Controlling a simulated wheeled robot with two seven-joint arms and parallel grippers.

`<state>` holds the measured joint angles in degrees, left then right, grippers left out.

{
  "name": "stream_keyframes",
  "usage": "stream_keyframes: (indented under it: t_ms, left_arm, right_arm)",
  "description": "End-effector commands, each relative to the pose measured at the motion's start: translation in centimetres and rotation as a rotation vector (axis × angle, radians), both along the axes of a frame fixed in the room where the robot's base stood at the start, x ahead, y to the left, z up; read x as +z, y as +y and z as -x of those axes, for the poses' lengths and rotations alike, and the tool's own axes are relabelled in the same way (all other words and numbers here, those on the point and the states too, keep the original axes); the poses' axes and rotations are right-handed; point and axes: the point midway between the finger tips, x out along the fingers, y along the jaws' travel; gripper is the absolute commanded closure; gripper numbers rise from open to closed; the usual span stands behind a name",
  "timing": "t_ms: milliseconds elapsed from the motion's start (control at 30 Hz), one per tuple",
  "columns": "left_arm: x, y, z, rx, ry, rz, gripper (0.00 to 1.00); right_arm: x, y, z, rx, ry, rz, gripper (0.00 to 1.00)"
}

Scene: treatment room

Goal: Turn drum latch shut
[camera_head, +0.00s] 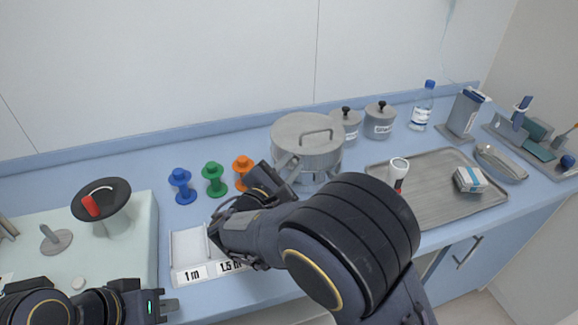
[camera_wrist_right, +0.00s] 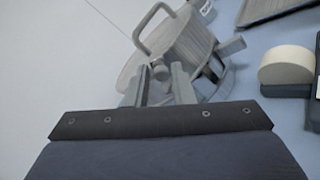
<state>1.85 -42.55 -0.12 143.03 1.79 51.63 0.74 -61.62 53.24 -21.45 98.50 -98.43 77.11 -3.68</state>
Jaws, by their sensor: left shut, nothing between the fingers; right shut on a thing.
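The metal drum (camera_head: 320,160) stands on the counter at the back middle, its lid on top with a loop handle. In the right wrist view the drum (camera_wrist_right: 185,50) appears tilted, and a small rounded grey latch part (camera_wrist_right: 160,72) shows at its side. My right gripper (camera_wrist_right: 162,78) is shut on this latch part, one finger on either side. In the head view my right gripper (camera_head: 285,171) is at the drum's front left side, and my arm hides part of it. My left gripper (camera_head: 170,305) is shut and empty at the lower left, away from the drum.
Blue (camera_head: 181,187), green (camera_head: 214,181) and orange (camera_head: 242,170) spools stand left of the drum. Two lidded grey pots (camera_head: 380,122) stand behind it at right. A metal tray (camera_head: 435,205) lies to the right. A white labelled bin (camera_head: 185,245) sits in front left.

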Motion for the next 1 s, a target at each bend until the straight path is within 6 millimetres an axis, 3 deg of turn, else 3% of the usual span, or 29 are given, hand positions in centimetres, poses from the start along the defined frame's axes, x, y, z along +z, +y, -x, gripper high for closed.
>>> stream_keyframes:
  t_ms: [967,1000]
  left_arm:
    - [0.02,0.0,0.0,0.0,0.0,0.0,1.0]
    - [0.02,0.0,0.0,0.0,0.0,0.0,1.0]
  right_arm:
    - [0.26,0.74,-0.04,0.021,-0.005,-0.009,1.0]
    - [0.27,0.74,-0.04,0.021,-0.005,-0.009,0.73]
